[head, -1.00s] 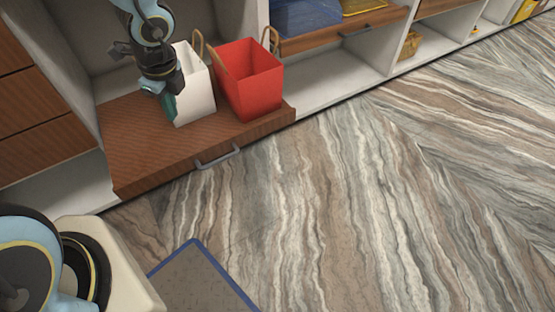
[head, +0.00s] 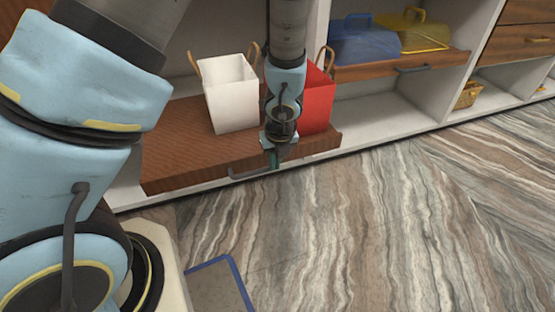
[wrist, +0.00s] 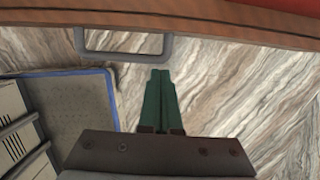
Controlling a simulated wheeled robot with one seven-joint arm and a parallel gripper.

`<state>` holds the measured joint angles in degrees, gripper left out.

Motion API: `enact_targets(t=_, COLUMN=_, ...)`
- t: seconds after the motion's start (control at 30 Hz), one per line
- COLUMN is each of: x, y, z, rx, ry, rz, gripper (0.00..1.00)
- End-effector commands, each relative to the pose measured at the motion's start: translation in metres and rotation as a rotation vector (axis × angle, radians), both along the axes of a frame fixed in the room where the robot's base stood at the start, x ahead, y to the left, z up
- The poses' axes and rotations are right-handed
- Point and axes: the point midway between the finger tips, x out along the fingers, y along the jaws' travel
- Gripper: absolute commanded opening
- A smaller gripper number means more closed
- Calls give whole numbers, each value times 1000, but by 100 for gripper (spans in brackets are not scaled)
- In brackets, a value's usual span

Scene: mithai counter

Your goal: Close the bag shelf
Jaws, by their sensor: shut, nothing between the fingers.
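The bag shelf (head: 175,160) is a brown wooden pull-out board that stands out from the white cabinet. Its grey bar handle (head: 250,171) is on the front edge. A white bag (head: 232,95) and a red bag (head: 318,105) stand upright on the shelf. My arm hides part of the red bag. My gripper (head: 273,160) is shut and empty, pointing down at the shelf's front edge near the right end of the handle. In the wrist view the green fingertips (wrist: 160,75) are together, close to the handle (wrist: 122,50); I cannot tell whether they touch it.
To the right, another wooden shelf (head: 440,65) holds a blue cover (head: 362,45) and a yellow cover (head: 415,35). A small basket (head: 467,95) sits in a lower compartment. A blue-edged grey mat (head: 220,285) lies on the floor. The marbled floor ahead is clear.

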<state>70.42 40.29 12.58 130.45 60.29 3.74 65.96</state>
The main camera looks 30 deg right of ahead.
Motion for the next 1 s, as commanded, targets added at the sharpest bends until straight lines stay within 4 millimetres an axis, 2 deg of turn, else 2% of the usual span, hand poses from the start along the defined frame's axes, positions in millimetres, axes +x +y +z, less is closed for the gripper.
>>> enact_targets(t=0.03, x=11, y=-1, z=6, rx=-5, ry=-2, rz=9, gripper=0)
enact_targets(t=0.1, x=18, y=-2, z=6, rx=-5, ry=-1, rz=9, gripper=0)
enact_targets(t=0.3, x=34, y=-4, z=6, rx=-4, ry=-2, rz=7, gripper=0)
enact_targets(t=0.83, x=39, y=-5, z=5, rx=-4, ry=-2, rz=5, gripper=0)
enact_targets(t=1.0, x=50, y=-6, z=8, rx=-3, ry=-2, rz=8, gripper=0)
